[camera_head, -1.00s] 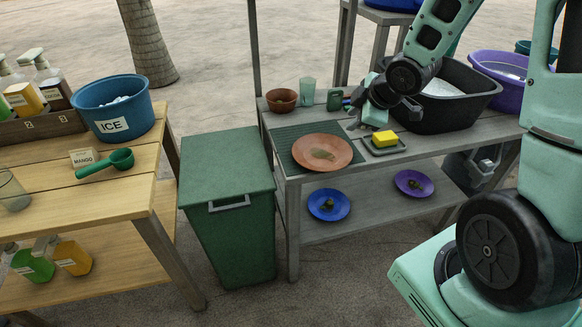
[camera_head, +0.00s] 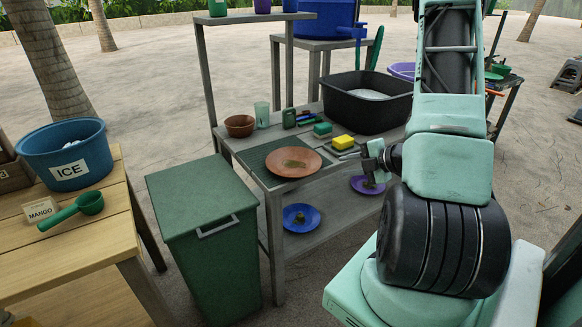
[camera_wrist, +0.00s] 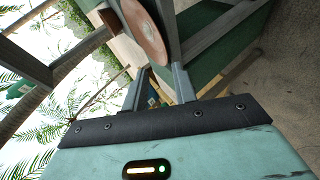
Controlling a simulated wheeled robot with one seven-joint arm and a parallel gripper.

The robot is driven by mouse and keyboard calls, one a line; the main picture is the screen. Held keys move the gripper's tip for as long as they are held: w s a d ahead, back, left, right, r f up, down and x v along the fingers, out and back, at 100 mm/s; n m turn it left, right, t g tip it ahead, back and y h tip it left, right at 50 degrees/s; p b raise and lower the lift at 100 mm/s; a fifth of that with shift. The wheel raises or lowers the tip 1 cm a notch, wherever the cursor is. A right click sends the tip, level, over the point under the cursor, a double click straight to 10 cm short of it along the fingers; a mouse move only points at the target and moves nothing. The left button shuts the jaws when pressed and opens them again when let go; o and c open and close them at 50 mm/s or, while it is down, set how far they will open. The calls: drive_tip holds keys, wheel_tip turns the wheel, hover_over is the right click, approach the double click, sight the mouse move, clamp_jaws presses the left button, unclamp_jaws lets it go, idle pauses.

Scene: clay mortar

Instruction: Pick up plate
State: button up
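A terracotta plate (camera_head: 284,170) with dark residue on it lies on the green ribbed mat (camera_head: 262,154) at the left of the wash table. It also shows in the wrist view (camera_wrist: 152,28), ahead of my fingers. A blue plate (camera_head: 296,225) and a purple plate (camera_head: 358,183), each with a dark blob, lie on the lower shelf; my arm partly covers the purple one. My gripper (camera_wrist: 160,84) is open and empty in the wrist view, its fingers apart.
On the table stand a brown bowl (camera_head: 240,125), a glass (camera_head: 262,114), a yellow sponge (camera_head: 343,142) and a black basin (camera_head: 372,108). A green lidded bin (camera_head: 205,250) stands left of the table. A wooden table (camera_head: 50,270) with an ice tub (camera_head: 70,165) is at left.

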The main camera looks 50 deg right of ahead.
drive_tip(key=x, duration=1.2)
drive_tip(key=shift+a+f, duration=0.2)
drive_tip(key=shift+f, duration=0.3)
drive_tip(key=shift+w, duration=0.1)
clamp_jaws()
